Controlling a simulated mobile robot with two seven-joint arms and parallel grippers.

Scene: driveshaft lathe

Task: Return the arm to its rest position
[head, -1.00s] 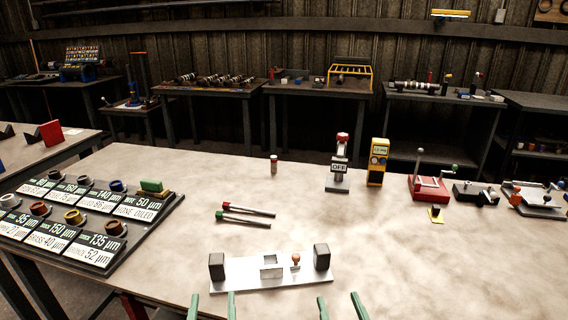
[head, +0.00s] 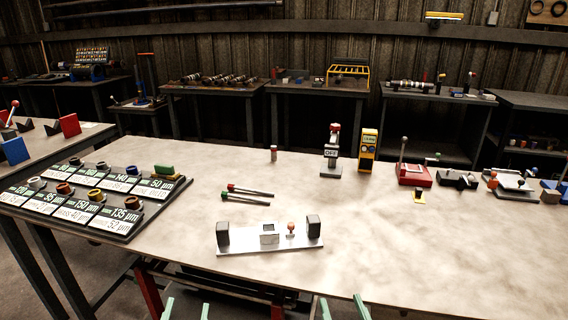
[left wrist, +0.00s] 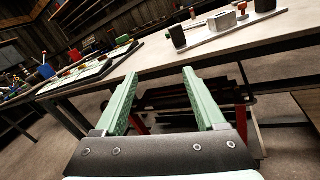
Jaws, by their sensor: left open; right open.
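My left gripper (head: 186,308) shows at the bottom edge of the head view, in front of the table's near edge. It is open and empty. In the left wrist view its two green fingers (left wrist: 158,98) stand apart, with nothing between them and the table's underframe beyond. My right gripper (head: 343,309) shows at the bottom edge, right of the left one, with its green fingertips apart and empty. Most of both arms is out of view.
The pale table (head: 400,250) lies ahead. A metal plate with two black blocks (head: 269,246) stands near its front edge. Two rods with red and green ends (head: 248,195) lie behind it. A labelled ring board (head: 90,225) is at left. The table's right front is clear.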

